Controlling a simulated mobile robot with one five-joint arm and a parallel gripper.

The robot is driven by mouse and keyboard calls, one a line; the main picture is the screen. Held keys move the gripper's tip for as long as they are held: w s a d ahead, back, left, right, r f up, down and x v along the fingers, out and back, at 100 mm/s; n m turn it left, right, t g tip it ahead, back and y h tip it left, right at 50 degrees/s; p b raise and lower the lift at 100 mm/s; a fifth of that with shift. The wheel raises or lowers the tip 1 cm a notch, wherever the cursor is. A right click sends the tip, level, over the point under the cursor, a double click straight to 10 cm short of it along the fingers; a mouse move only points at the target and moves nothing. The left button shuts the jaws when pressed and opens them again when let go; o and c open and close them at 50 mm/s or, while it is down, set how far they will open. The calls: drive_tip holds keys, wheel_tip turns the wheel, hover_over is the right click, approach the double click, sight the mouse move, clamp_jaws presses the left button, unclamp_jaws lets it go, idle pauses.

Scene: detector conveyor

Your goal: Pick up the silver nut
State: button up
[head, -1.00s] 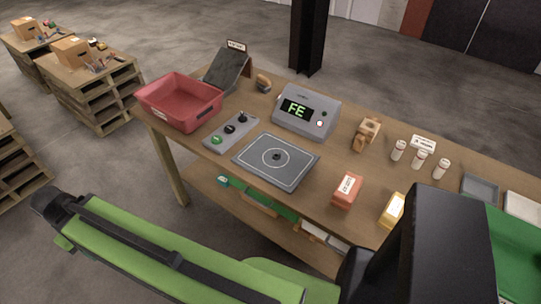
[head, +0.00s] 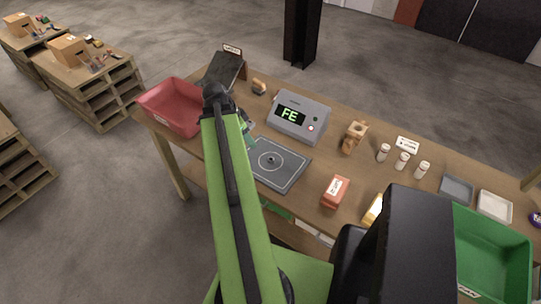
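A small dark grey round piece (head: 270,159) sits at the centre of the ringed grey detector plate (head: 287,180); it may be the silver nut, but it is too small to be sure. The detector box (head: 298,118) behind the plate shows "FE" in green. My green arm rises across the picture to a black joint near the red bin, left of the plate. A bit of my arm's far part shows just beyond the green link, by the plate's upper left edge. My gripper's fingers are hidden behind the arm.
The red bin (head: 153,100) stands at the table's left end. Right of the plate are an orange-red box (head: 335,191), a wooden piece (head: 354,138), several white bottles (head: 402,161) and a grey tray (head: 457,188). A green bin (head: 508,250) is at the right.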

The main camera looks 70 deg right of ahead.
drive_tip(key=s, duration=0.1)
drive_tip(key=b, duration=1.2)
hover_over(269, 160)
drive_tip(key=w+a, duration=0.2)
drive_tip(key=shift+m, duration=0.3)
wheel_tip(269, 160, down, 11)
drive_tip(key=shift+a+f, duration=0.1)
drive_tip(key=shift+f, duration=0.05)
drive_tip(key=b+x, duration=0.4)
drive_tip(key=x, duration=0.1)
drive_tip(key=shift+d+f, duration=0.15)
drive_tip(key=shift+d, duration=0.1)
drive_tip(key=shift+s+r, duration=0.1)
drive_tip(key=shift+r, duration=0.1)
clamp_jaws()
